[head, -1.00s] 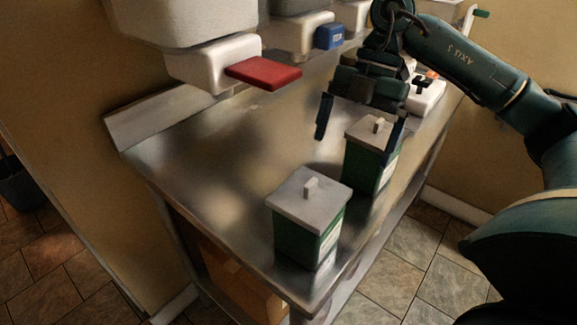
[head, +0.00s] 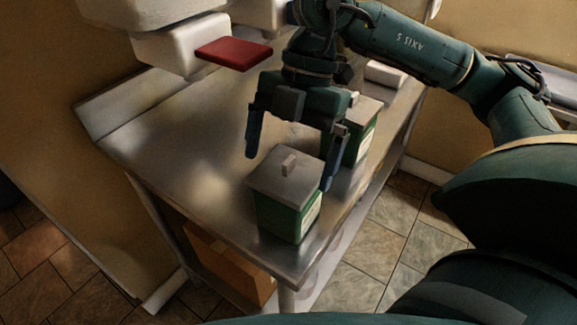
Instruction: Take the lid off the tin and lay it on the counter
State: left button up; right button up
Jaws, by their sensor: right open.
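Two green tins with grey square lids stand on the metal counter (head: 185,130). The nearer tin (head: 280,217) stands near the counter's front corner. My left gripper is not in view.
White dispensers hang over the back of the counter, one with a red lever (head: 234,53). A cardboard box (head: 228,262) sits under the counter. The counter's left part is clear. A white object (head: 385,73) stands at the far end.

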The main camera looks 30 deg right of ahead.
jog(key=shift+f, duration=0.55)
jog(key=shift+c, duration=0.2)
jog(key=c, duration=0.8)
jog(key=shift+r, duration=0.15)
